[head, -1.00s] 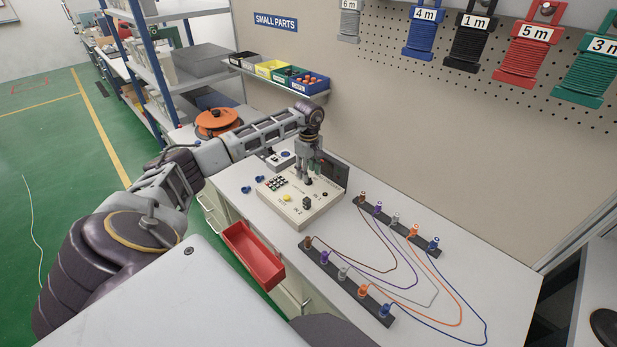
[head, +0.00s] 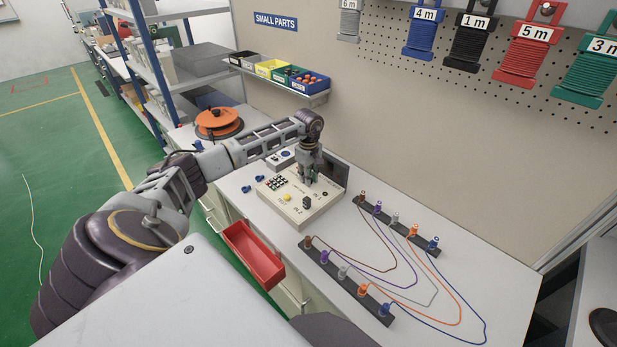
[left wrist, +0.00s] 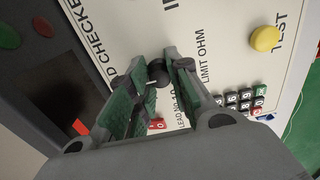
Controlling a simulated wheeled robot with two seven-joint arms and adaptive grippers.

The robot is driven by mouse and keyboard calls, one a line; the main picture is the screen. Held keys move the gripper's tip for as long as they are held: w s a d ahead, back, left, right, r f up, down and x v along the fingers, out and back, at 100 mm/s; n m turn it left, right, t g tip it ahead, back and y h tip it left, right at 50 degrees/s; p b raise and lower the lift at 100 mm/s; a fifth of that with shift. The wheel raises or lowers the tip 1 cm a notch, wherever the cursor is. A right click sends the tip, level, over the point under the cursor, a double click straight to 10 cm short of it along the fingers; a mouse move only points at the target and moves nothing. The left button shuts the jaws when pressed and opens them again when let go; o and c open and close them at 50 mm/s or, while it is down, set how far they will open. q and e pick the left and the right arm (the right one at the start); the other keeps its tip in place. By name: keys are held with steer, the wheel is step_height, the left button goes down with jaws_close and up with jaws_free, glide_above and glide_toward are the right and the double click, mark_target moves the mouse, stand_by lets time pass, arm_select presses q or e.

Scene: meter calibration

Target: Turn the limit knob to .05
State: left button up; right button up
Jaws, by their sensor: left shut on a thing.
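The limit knob (left wrist: 158,72) is a small black round knob with a pale pointer line, next to the words LIMIT OHM in the left wrist view. My left gripper (left wrist: 165,75) has its green-padded fingers on both sides of the knob and is shut on it. The value the pointer marks is not readable. In the head view my left gripper (head: 309,179) points down at the beige lead checker (head: 300,208) and hides the knob. My right gripper is not in view.
The checker has a yellow TEST button (left wrist: 265,38), a keypad (left wrist: 240,100) and a dark upright panel (head: 335,174). Two terminal strips with colored leads (head: 435,290) lie to the right. A red open drawer (head: 250,256) juts out in front. Small blue pieces (head: 253,185) lie left of the checker.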

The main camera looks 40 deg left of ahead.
arm_select(q)
jaws_close()
steer(key=shift+n, duration=4.4)
steer(key=o, duration=0.8)
jaws_free()
steer(key=shift+o, duration=0.5)
steer(key=shift+r, duration=0.1)
step_height(320, 180, up, 12)
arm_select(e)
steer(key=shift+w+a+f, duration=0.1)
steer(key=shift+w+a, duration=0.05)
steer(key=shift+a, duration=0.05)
